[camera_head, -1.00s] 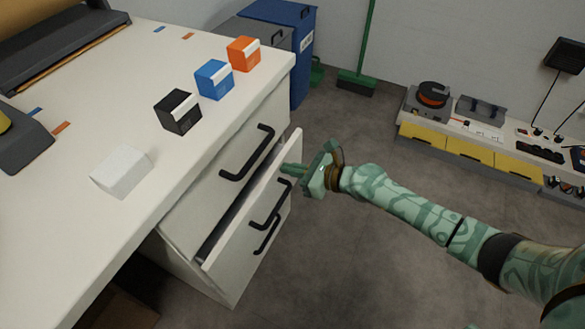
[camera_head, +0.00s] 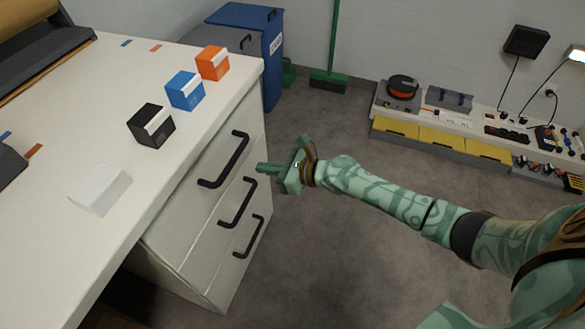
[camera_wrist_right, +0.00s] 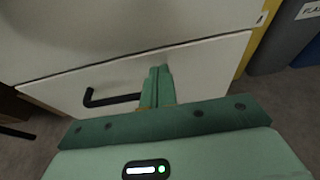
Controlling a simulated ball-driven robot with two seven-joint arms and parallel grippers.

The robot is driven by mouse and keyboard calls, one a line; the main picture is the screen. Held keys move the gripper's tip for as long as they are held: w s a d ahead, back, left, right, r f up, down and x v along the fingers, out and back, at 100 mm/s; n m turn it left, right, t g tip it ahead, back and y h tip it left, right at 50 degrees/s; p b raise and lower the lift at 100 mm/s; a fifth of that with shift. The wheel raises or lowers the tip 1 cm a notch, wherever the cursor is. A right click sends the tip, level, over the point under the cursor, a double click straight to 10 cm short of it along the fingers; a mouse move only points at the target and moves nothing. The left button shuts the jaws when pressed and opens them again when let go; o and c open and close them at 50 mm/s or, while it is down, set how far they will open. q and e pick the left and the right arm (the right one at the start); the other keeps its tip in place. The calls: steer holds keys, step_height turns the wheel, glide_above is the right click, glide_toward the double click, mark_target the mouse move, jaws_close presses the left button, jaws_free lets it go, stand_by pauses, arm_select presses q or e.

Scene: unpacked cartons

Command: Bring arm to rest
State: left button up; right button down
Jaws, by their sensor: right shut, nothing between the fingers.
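My right gripper (camera_head: 268,169) is shut and empty. In the head view it shows just right of the white drawer cabinet (camera_head: 190,262), near the handles. Its arm comes in from the right. In the right wrist view the shut fingers (camera_wrist_right: 157,88) point at a white drawer front (camera_wrist_right: 210,62), with a black handle (camera_wrist_right: 110,97) to their left; I cannot tell whether they touch it. All the cabinet's drawers look closed. My left gripper is not in view.
On the white worktop (camera_head: 60,150) stand an orange box (camera_head: 211,64), a blue box (camera_head: 184,91), a black box (camera_head: 150,126) and a white box (camera_head: 99,189). Blue bins (camera_head: 255,40) and a green broom (camera_head: 330,75) stand behind. Floor right of the cabinet is clear.

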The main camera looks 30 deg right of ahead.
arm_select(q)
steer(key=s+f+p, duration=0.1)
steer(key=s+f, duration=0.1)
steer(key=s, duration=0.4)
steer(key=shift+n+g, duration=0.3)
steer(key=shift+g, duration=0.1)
arm_select(e)
steer(key=v, duration=0.8)
steer(key=shift+d, duration=0.15)
